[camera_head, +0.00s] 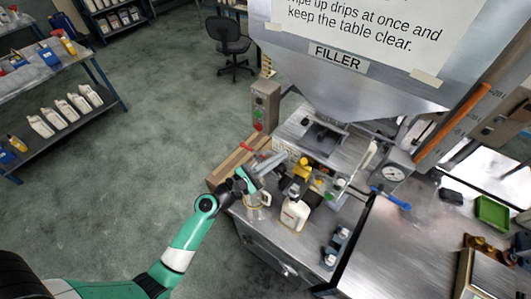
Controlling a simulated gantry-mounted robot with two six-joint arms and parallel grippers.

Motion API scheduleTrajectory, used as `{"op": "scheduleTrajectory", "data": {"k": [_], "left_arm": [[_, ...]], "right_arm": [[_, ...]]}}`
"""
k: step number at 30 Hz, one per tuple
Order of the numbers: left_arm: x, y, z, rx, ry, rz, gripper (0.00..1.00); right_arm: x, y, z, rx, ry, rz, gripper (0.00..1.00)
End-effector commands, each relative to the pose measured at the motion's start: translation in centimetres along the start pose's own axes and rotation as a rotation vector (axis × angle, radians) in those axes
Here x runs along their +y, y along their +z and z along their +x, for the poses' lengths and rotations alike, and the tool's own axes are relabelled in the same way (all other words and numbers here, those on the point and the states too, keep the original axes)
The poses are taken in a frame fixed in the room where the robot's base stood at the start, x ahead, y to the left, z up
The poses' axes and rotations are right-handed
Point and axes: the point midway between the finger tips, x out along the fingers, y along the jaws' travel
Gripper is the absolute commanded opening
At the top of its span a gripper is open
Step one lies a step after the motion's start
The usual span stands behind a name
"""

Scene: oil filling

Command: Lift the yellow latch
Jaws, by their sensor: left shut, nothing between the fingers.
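A small yellow part that looks like the yellow latch (303,168) shows on the filler machine (315,140), below the hopper and just above a white bottle. My left gripper (268,163) is at the machine's front left, to the left of the yellow part and apart from it. Its fingers look closed, with nothing held. The exact shape of the latch is too small to tell. My right gripper is not in view.
A clear jug (258,205) stands just below my left gripper. The white bottle (295,213) stands right of it on the metal table. A blue-handled valve (391,198) and a gauge (393,174) are to the right. Open floor lies left.

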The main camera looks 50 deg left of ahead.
Motion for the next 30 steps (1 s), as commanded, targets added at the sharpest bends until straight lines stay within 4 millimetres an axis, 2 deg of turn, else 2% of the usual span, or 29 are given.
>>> {"op": "scheduleTrajectory", "data": {"k": [1,6,13,16,17,19,21,24,26,27,28,30], "left_arm": [[0.6,1.0,-0.9,0.002,0.004,0.001,0.0],[1.3,2.4,-3.0,0.002,0.003,0.001,0.0],[1.4,2.7,-3.5,0.001,0.0,-0.009,0.0],[1.8,2.9,-3.5,-0.009,0.015,-0.122,0.0],[2.1,3.3,-3.5,-0.029,0.027,-0.212,0.0],[2.9,4.1,-3.8,-0.096,0.057,-0.528,0.0],[2.2,3.3,-4.7,-0.157,0.062,-0.912,0.0],[-0.7,0.7,-6.2,-0.196,0.041,-1.432,0.0],[-3.0,-1.3,-7.2,-0.186,0.03,-1.681,0.0],[-4.9,-2.7,-7.9,-0.165,0.022,-1.805,0.0],[-6.5,-3.9,-8.5,-0.139,0.015,-1.866,0.0],[-9.0,-4.7,-9.3,-0.087,-0.011,-1.9,0.0]], "right_arm": [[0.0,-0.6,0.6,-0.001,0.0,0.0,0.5],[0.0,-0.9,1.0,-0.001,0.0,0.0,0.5],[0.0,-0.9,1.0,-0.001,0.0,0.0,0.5],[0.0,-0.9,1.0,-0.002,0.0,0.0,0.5],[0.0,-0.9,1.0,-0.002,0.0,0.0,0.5],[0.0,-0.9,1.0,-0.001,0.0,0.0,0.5],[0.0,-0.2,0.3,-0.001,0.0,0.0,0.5],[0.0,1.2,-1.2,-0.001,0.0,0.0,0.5],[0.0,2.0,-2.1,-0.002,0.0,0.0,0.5],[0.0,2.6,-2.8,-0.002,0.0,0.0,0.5],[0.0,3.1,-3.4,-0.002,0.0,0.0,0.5],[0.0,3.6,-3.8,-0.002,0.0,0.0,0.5]]}}
